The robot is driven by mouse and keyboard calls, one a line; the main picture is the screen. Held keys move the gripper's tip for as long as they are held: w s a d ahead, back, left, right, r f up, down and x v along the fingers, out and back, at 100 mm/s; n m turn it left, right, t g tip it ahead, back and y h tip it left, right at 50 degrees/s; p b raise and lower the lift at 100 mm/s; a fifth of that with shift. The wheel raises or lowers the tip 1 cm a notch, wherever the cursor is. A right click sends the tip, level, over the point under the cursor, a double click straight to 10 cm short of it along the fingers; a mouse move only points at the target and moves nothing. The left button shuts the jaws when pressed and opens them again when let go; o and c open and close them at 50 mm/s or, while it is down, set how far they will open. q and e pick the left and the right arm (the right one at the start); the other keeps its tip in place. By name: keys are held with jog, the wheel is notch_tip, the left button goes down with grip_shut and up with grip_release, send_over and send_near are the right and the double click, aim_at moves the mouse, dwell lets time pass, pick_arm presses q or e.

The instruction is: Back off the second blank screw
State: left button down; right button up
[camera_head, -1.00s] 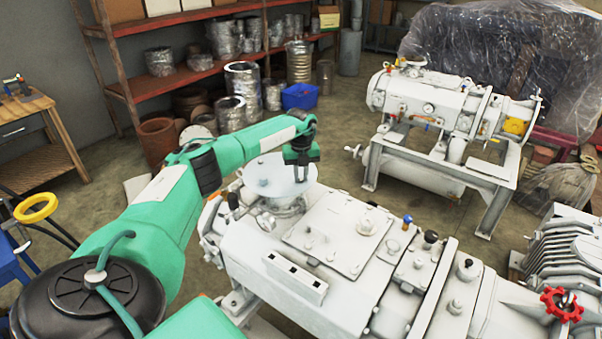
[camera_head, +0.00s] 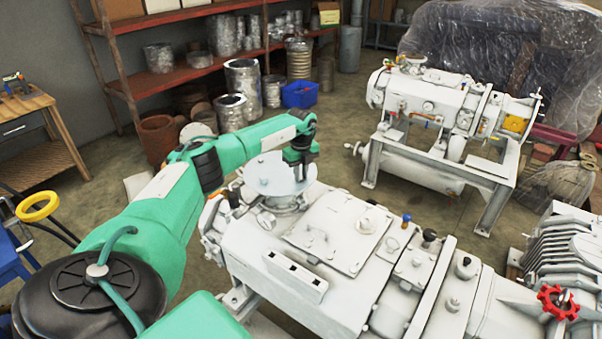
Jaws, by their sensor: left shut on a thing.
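The white vacuum pump (camera_head: 300,240) stands in front of me. A round blank flange (camera_head: 268,180) sits on top of its port at the left end. My left arm comes in from the left, and its gripper (camera_head: 301,174) points down at the flange's right edge. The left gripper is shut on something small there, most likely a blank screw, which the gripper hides. One screw head (camera_head: 263,181) shows on the left part of the flange. My right gripper is not in view.
A second pump (camera_head: 440,115) on a stand is at the back right. A red valve wheel (camera_head: 560,303) is at the lower right. Shelves (camera_head: 190,70) with metal cans line the back wall, with a blue bin (camera_head: 299,94) beside them. A wooden table (camera_head: 35,135) is at the left.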

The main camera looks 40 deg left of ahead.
pick_arm(q)
jog(key=shift+f, duration=0.1)
jog(key=c, duration=1.3)
grip_release()
jog(key=shift+c, duration=0.2)
notch_tip(320, 180, up, 14)
jog(key=b, duration=0.4)
jog(key=shift+f, duration=0.2)
